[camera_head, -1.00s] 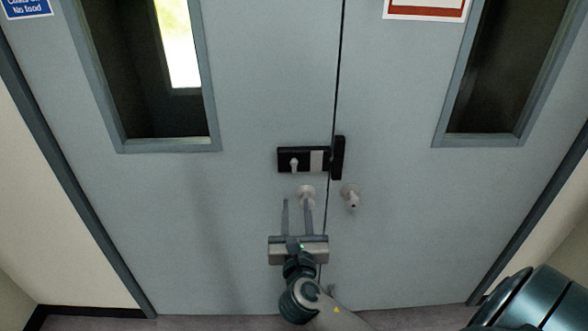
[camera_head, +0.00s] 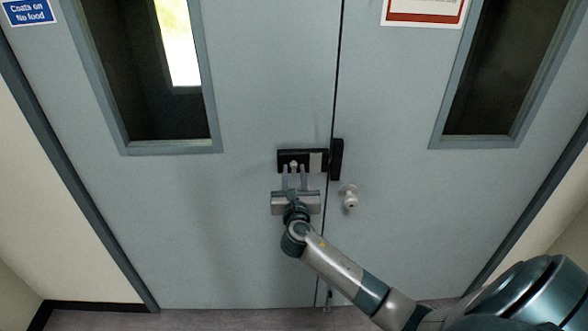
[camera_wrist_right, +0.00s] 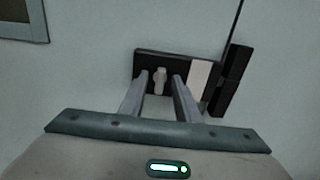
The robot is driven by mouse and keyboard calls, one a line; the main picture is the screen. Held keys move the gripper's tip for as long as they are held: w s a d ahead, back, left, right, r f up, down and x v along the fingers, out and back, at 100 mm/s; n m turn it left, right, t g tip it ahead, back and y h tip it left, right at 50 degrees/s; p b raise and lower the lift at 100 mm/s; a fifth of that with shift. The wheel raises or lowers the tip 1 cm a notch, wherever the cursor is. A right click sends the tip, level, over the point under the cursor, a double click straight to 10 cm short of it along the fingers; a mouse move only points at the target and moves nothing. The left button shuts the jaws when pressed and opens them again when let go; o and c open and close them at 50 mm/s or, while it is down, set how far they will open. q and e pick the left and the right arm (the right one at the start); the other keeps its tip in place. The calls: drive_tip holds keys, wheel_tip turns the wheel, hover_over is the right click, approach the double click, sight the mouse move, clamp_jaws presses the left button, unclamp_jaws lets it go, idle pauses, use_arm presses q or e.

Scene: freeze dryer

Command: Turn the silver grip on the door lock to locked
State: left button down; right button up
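The door lock (camera_head: 318,156) is a black box with a light panel on the left door leaf, beside the seam. It also shows in the right wrist view (camera_wrist_right: 204,58). Its small silver grip (camera_wrist_right: 160,80) points roughly straight down. My right gripper (camera_head: 294,170) is just in front of the lock, and its fingers stand apart on either side of the grip. In the right wrist view the open fingers (camera_wrist_right: 160,80) reach the lower part of the lock, and I cannot tell whether they touch the grip. My left gripper is not in view.
A round door knob (camera_head: 349,197) sits on the right leaf, below and right of the lock. The left leaf's knob is hidden behind my right gripper. The surrounding door surface is flat and clear.

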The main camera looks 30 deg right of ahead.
drive_tip(key=shift+w+d, duration=0.25)
drive_tip(key=shift+w, duration=0.1)
clamp_jaws()
